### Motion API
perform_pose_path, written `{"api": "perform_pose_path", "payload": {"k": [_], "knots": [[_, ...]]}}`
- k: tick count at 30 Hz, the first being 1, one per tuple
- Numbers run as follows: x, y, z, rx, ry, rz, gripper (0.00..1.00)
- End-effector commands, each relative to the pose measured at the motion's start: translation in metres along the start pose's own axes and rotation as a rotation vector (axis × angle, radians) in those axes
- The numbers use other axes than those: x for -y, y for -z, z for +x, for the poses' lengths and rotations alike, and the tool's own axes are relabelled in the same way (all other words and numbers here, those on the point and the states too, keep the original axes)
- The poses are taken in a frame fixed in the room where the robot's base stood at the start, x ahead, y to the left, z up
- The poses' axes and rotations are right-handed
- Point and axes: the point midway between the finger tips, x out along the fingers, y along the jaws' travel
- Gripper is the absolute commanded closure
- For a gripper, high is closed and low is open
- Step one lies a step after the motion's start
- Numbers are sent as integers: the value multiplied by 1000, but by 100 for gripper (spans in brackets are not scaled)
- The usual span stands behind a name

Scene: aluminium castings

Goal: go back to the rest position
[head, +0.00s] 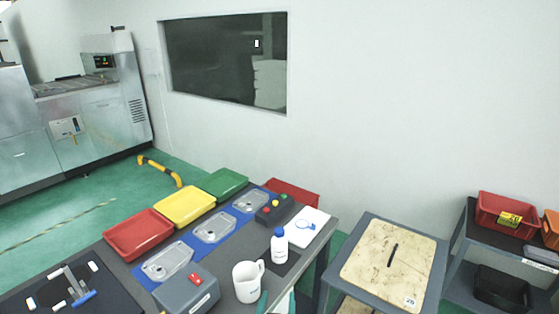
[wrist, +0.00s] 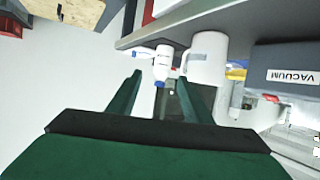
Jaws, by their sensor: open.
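My gripper (wrist: 160,77) is open, its two dark green fingers spread with nothing held between them. In the head view the tips of my gripper (head: 277,300) show at the bottom edge, just right of the white mug (head: 246,284). A white bottle with a blue cap (head: 279,246) stands upright behind the mug. In the wrist view the table appears overturned, with the bottle (wrist: 163,62) beyond the fingertips and the mug (wrist: 206,58) beside it. The rest of my arm is hidden.
A cart with a stone-coloured top (head: 385,275) stands to the right. A shelf with a red bin (head: 503,212) is farther right.

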Motion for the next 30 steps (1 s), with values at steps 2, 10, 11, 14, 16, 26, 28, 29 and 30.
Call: {"api": "perform_pose_path", "payload": {"k": [2,10,11,14,16,26,28,29,30], "knots": [[-2,-14,-3,1,3,-8,54],[-6,-74,-26,-17,27,-38,54],[-7,-82,-30,-20,29,-41,54],[-9,-105,-45,-30,40,-48,54],[-10,-121,-57,-37,47,-52,54],[-15,-183,-127,-68,79,-55,54],[-16,-193,-144,-74,83,-52,54],[-17,-197,-151,-77,84,-51,54],[-18,-202,-161,-81,85,-48,54]]}}
